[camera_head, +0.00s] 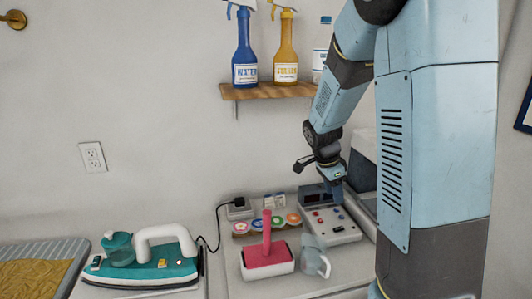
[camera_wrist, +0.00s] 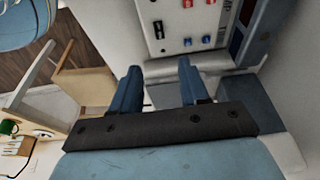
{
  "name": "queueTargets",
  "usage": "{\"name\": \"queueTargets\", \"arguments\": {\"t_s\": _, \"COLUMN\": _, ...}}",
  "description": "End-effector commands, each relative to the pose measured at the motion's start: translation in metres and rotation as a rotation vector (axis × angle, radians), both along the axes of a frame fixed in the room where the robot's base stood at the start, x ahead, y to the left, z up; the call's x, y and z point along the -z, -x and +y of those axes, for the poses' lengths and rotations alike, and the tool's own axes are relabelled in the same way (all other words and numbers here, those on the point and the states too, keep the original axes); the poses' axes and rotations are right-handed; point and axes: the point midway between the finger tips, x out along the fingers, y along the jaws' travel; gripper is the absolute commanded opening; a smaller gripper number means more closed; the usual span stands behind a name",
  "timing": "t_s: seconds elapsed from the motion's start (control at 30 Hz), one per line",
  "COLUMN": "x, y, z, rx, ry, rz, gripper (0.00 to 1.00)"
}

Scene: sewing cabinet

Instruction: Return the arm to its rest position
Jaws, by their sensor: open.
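My gripper (camera_head: 336,196) hangs from my blue arm on the right side of the head view, pointing down at the grey control box (camera_head: 345,234). In the wrist view my gripper (camera_wrist: 160,78) shows two blue fingers spread apart with nothing between them. The control box also shows in the wrist view (camera_wrist: 176,45), with red and blue knobs beyond the fingertips. Whether the fingertips touch the box cannot be told.
A pink-handled tool (camera_head: 267,262), a grey mug (camera_head: 315,262) and a teal iron (camera_head: 150,270) stand on the worktop. A shelf (camera_head: 262,91) above holds spray bottles. A dark-screened device (camera_head: 315,194) stands behind the box.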

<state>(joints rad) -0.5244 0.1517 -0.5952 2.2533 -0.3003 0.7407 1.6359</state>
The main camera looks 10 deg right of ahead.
Motion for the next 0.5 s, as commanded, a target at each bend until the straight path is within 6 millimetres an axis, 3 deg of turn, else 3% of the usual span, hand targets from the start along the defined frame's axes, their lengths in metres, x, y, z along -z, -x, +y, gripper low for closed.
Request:
{"name": "queueTargets", "arguments": {"t_s": 0.17, "x": -0.018, "y": 0.013, "z": 0.004, "rx": -0.102, "ry": -0.052, "rz": -0.004, "gripper": 0.45}}
{"name": "queueTargets", "arguments": {"t_s": 0.5, "x": -0.075, "y": 0.061, "z": 0.019, "rx": -0.482, "ry": -0.152, "rz": -0.045, "gripper": 0.45}}
